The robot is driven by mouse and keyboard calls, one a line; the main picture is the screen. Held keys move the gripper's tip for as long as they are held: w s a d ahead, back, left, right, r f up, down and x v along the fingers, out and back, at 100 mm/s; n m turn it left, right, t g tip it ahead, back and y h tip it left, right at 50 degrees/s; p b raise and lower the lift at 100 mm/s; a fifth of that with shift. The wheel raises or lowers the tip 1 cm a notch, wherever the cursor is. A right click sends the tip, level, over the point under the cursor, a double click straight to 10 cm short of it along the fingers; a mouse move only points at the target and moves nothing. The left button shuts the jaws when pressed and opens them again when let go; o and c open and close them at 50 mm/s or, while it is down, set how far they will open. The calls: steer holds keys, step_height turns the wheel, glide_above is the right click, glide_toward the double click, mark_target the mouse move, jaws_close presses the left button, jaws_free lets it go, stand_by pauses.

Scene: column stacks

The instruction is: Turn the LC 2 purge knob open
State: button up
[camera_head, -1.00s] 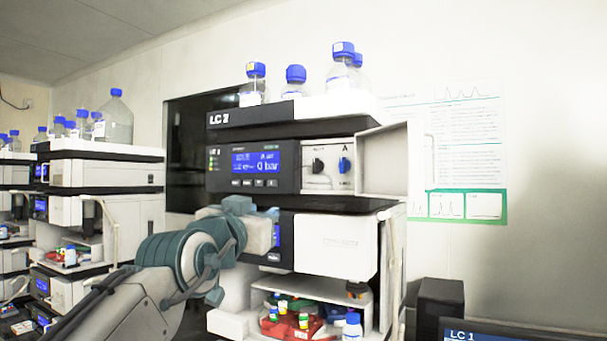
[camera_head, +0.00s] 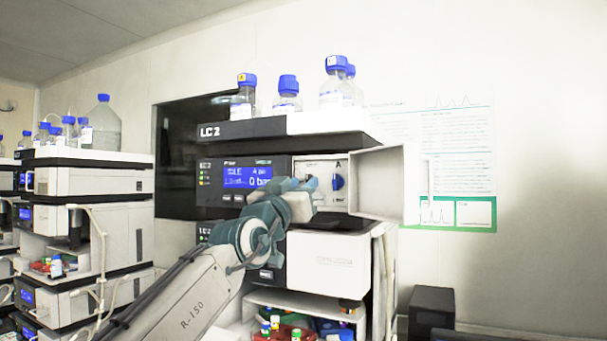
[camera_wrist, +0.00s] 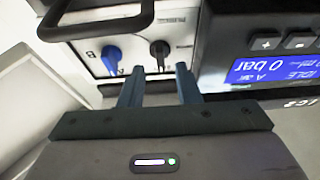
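The LC 2 stack (camera_head: 243,129) is in the middle of the head view. Its pump module has an open white door and a pale panel with two knobs. The blue knob (camera_head: 338,182) shows at right in the head view and at left in the wrist view (camera_wrist: 111,57). The black knob (camera_wrist: 160,48) shows in the wrist view; in the head view my gripper (camera_head: 308,186) covers it. My gripper is open and empty in the wrist view (camera_wrist: 159,72). Its fingers point at the black knob, one toward each side. I cannot tell whether they touch it.
The open door (camera_head: 378,184) sticks out just right of the knob panel. The lit display (camera_head: 247,177), reading 0 bar, is to the left. Blue-capped bottles (camera_head: 335,88) stand on top of the stack. Another instrument stack (camera_head: 85,190) stands further left.

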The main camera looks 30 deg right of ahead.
steer(key=shift+x, duration=1)
jaws_close()
